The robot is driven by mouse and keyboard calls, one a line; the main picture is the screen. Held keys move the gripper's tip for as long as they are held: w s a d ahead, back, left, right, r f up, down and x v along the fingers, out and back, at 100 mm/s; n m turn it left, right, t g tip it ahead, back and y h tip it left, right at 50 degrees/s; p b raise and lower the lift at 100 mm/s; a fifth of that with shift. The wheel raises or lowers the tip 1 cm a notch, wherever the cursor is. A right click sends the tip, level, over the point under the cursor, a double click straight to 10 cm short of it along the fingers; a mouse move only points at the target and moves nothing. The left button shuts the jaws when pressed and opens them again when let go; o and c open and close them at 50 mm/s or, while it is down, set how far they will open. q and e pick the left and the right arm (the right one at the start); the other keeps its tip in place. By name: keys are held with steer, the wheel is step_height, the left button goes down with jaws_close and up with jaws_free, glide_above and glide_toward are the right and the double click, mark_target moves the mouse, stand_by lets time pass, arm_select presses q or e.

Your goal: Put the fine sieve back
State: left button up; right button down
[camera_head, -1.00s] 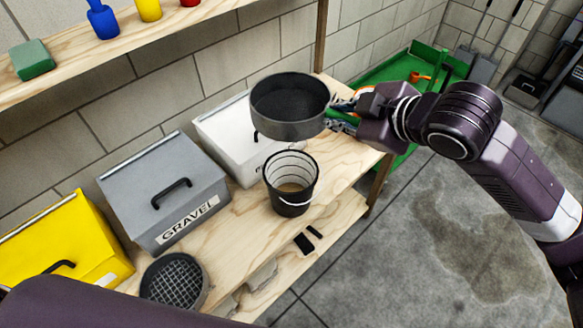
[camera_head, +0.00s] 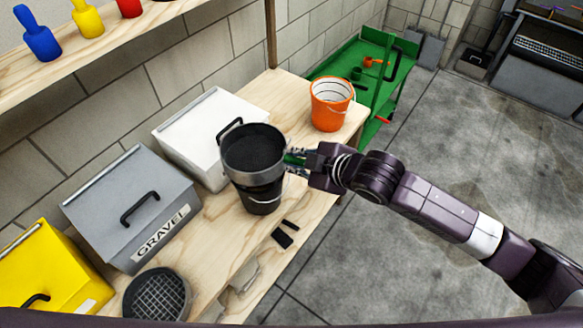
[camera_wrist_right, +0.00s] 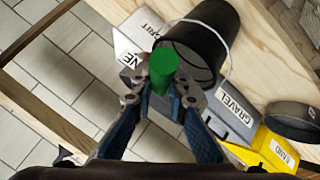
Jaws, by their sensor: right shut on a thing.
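The fine sieve (camera_head: 253,150), a dark round pan with a fine mesh, is in the head view directly over the black bucket (camera_head: 262,200). It hides the bucket's mouth; I cannot tell whether it touches the rim. My right gripper (camera_head: 298,160) is shut on the sieve's green handle, at the sieve's right side. In the right wrist view the green handle (camera_wrist_right: 163,68) sits between the fingertips of my right gripper (camera_wrist_right: 160,92), with the black bucket (camera_wrist_right: 215,35) beyond it. My left gripper is not in view.
A coarse sieve (camera_head: 157,295) lies at the bench's near left. Grey gravel (camera_head: 130,205), yellow (camera_head: 50,270) and white (camera_head: 205,130) bins line the wall. An orange bucket (camera_head: 331,103) stands at the bench's far end. Small black pieces (camera_head: 283,237) lie near the front edge.

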step_height(320, 180, down, 4)
steer(key=shift+f+p, duration=0.1)
steer(key=shift+p, duration=0.7)
steer(key=c, duration=1.9)
jaws_free()
steer(key=shift+f, duration=0.1)
steer(key=b+v, duration=0.3)
steer(key=v, duration=0.4)
steer(key=shift+s+d+r, duration=0.15)
steer(key=shift+d+r, duration=0.1)
